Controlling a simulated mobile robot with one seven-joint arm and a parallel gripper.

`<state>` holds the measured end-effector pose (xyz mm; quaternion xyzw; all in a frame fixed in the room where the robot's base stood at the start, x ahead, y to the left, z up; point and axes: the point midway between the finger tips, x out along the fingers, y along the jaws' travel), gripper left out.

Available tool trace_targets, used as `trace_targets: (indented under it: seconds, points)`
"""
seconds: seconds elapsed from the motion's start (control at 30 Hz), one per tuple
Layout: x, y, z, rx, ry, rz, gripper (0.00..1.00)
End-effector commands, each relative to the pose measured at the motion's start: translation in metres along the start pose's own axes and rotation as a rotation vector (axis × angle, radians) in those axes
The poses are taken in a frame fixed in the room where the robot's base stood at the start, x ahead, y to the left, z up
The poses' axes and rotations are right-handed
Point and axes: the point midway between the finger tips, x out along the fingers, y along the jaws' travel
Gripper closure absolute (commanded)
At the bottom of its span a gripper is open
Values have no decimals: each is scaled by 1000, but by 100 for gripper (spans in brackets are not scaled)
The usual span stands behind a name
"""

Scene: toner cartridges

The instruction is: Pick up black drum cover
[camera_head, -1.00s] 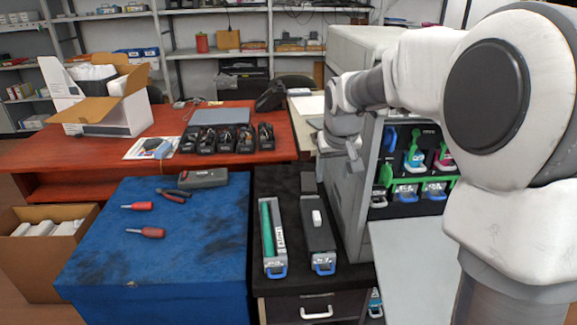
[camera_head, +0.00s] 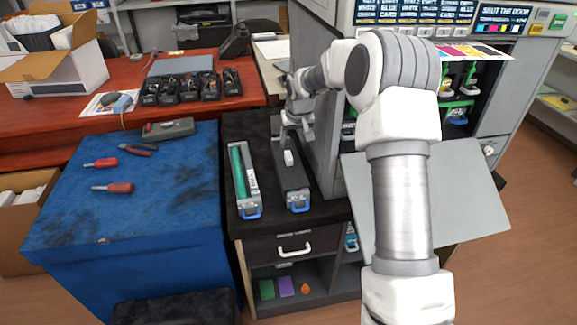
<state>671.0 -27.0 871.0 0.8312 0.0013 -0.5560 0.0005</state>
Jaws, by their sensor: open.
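A long black drum cover (camera_head: 291,172) lies lengthwise on the black cabinet top (camera_head: 331,208). It has a small white piece on top and a blue handle at its near end. Beside it on the left lies a drum unit with a green roller (camera_head: 239,172) and a blue handle. My gripper (camera_head: 290,124) is small in the picture, at the far end of the black cover. It is open. Its fingers are hard to make out against the dark cabinet, and I cannot tell whether they touch the cover.
The grey printer (camera_head: 335,95) stands close on the right, its front flap (camera_head: 465,190) lowered. A blue chest (camera_head: 150,200) on the left bears screwdrivers, pliers and a grey box (camera_head: 168,129). A red table (camera_head: 60,125) behind holds black cartridges (camera_head: 185,88).

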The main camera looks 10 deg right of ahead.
Motion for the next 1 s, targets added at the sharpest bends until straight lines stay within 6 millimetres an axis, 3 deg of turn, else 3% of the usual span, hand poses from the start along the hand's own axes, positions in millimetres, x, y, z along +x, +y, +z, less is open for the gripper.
trace_targets:
  seconds: [0.1,0.33,0.6,0.93,1.0]
  points:
    - [21,-1,1,-2,0,-1,38]
    - [35,-2,1,-2,0,-1,38]
    - [74,-8,2,-1,0,-1,38]
    - [81,-8,1,-1,1,0,38]
    - [81,-8,1,-1,1,0,46]
